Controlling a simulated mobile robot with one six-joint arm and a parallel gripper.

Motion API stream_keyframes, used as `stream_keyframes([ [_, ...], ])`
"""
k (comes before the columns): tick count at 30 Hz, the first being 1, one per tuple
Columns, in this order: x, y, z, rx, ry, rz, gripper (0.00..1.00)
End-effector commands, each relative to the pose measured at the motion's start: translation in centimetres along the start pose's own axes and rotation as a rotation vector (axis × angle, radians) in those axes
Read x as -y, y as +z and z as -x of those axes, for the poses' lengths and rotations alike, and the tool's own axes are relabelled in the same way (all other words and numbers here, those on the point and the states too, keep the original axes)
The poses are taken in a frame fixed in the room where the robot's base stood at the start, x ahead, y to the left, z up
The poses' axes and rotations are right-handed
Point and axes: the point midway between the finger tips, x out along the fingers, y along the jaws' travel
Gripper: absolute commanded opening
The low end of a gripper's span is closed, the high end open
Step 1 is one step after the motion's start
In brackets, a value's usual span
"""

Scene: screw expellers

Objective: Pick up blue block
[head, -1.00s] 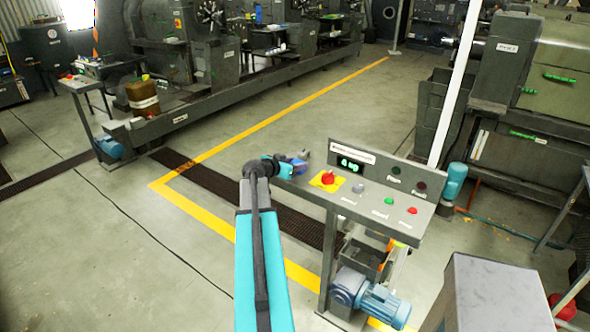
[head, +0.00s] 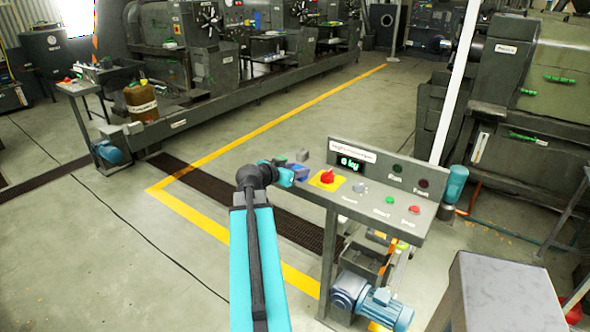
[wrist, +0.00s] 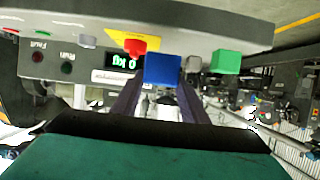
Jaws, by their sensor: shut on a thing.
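The blue block (head: 300,171) is at the left end of the grey control panel, and my gripper (head: 294,172) is at it. In the wrist view the blue block (wrist: 163,69) sits between the two dark fingers of my gripper (wrist: 160,88), which are shut on it. Whether the block touches the panel top or is a little above it, I cannot tell.
The panel (head: 340,195) carries a red knob (head: 327,176) on a yellow plate, buttons and a display (head: 349,162) reading 0 kg. A grey block (wrist: 192,62) and a green block (wrist: 226,61) are close to the blue block's right in the wrist view.

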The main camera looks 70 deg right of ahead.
Motion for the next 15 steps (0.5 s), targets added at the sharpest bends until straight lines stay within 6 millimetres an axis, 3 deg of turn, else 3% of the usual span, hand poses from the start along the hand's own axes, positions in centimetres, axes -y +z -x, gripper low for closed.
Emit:
stream_keyframes([
  [4,-1.3,0.6,1.5,-0.001,-0.001,-0.001,0.17],
  [15,-1.9,1.0,2.2,-0.003,0.000,-0.003,0.17],
])
